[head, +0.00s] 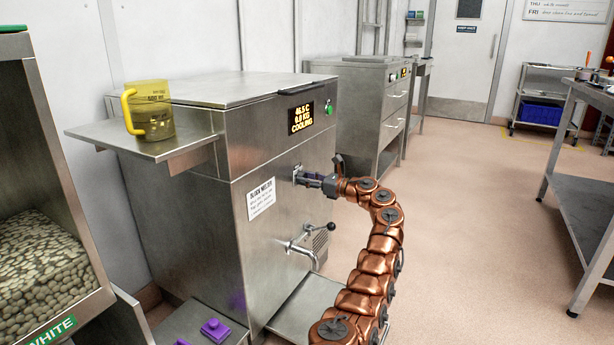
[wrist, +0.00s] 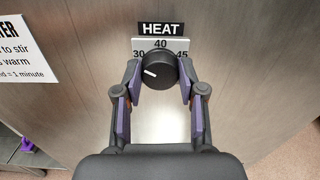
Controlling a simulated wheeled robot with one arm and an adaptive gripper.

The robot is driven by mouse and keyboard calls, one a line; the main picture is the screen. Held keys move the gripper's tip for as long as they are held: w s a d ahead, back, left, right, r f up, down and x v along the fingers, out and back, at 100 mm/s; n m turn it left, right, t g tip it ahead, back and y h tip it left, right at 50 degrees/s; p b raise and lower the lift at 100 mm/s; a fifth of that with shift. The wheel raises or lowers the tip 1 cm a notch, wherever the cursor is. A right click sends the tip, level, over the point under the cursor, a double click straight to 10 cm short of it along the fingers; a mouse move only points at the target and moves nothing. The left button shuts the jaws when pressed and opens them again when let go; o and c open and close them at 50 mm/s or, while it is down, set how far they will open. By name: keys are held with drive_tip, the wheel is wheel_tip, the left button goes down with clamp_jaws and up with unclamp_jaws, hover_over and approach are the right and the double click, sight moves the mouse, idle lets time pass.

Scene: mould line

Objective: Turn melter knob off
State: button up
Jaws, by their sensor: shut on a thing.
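The melter (head: 235,150) is a steel cabinet on the left in the head view. In the head view the knob is mostly hidden by the gripper.
A tap with a black-tipped lever (head: 312,243) sticks out below the gripper. A yellow jug (head: 152,112) stands on the side shelf (head: 165,146). A bin of white pellets (head: 40,245) is at the left. Floor to the right is clear up to a steel table (head: 590,180).

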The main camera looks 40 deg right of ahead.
drive_tip(key=shift+r+n+p, duration=0.1)
drive_tip(key=shift+n+p, duration=0.5)
drive_tip(key=shift+p, duration=0.15)
drive_tip(key=shift+n, duration=0.3)
drive_tip(key=shift+a+n+b, duration=0.1)
drive_tip(key=shift+n+b, duration=0.45)
drive_tip(key=shift+n, duration=4.15)
drive_tip(key=o, duration=1.1)
drive_tip(key=shift+o, duration=0.2)
